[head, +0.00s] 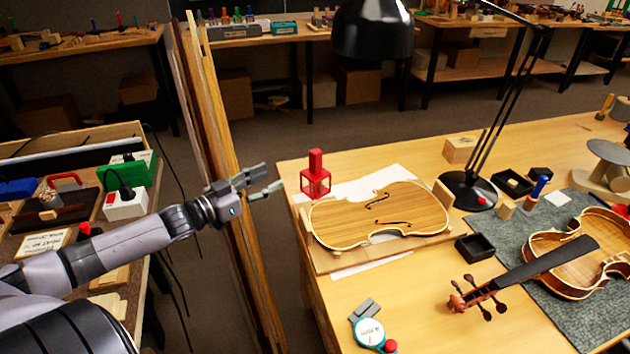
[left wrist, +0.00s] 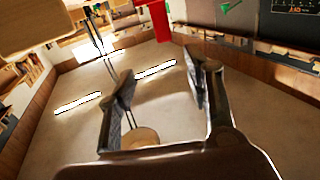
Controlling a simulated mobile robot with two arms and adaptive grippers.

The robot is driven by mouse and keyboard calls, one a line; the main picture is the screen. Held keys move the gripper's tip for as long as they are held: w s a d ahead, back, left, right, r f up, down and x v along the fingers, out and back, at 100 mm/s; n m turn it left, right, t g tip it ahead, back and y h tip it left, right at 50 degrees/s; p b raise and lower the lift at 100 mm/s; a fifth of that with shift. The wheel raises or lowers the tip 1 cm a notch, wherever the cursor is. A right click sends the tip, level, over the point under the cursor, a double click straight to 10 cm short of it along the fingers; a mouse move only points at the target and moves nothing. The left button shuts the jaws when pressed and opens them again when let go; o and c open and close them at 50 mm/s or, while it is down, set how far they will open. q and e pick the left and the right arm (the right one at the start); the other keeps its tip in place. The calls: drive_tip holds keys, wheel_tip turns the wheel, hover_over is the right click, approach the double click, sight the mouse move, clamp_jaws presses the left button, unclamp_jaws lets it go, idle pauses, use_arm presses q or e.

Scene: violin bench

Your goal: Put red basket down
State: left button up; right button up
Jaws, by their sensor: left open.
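The red basket (head: 315,184), a small open frame with a tall red block-like handle on top, stands upright at the far left corner of the workbench (head: 330,292). My left gripper (head: 273,180) is open and empty, just left of the basket and apart from it, out beyond the bench's left edge. In the left wrist view, part of a red thing that looks like the basket (left wrist: 160,20) shows at the top edge, beyond the open fingers (left wrist: 158,80). My right gripper is not in view.
A violin body (head: 378,215) lies on a board right of the basket. A black lamp (head: 372,30) overhangs the bench. Tall wooden strips (head: 222,130) stand behind my left arm. A teal-rimmed gauge (head: 369,332) lies at the front. Bare bench lies between gauge and violin neck.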

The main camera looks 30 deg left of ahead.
use_arm(q)
approach(312, 158)
drive_tip(key=x, duration=0.5)
drive_tip(key=shift+d+r+b, duration=0.1)
drive_tip(key=shift+r+b, duration=0.1)
drive_tip(key=shift+b, duration=0.15)
drive_tip(key=shift+a+f+p+x, duration=0.1)
drive_tip(key=shift+f+p+x, duration=0.05)
drive_tip(key=shift+x, duration=1.45)
drive_tip(key=shift+a+f+p+x, duration=0.1)
drive_tip(key=shift+f+p+x, duration=0.1)
drive_tip(key=shift+x, duration=1.4)
drive_tip(key=shift+c, duration=0.4)
clamp_jaws()
